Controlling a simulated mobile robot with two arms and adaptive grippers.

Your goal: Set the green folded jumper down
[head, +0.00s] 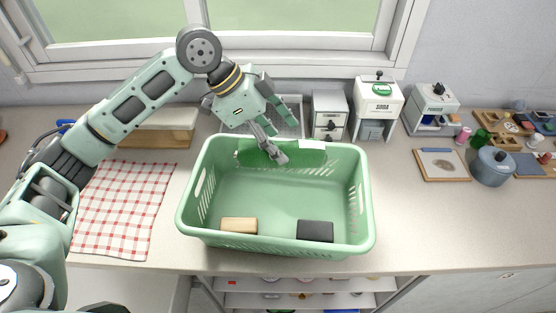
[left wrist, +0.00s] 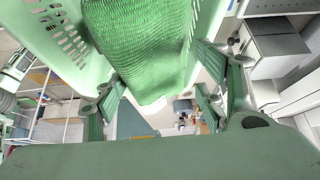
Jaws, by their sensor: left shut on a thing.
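The green folded jumper (head: 252,155) is a darker green strip along the inside of the far wall of the pale green basket-like tub (head: 364,205). My left gripper (head: 276,155) reaches in over the far rim and is shut on the jumper. In the left wrist view the jumper's ribbed knit (left wrist: 140,45) lies between the two fingers of the gripper (left wrist: 160,98). Whether the jumper's underside touches the tub floor is hidden. My right gripper is not in view.
A tan block (head: 239,225) and a black block (head: 315,231) lie at the tub's near side. The middle of its floor is clear. A red checked cloth (head: 124,205) lies left. White dispensers (head: 378,105) stand behind, and a blue-grey pot (head: 491,167) stands right.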

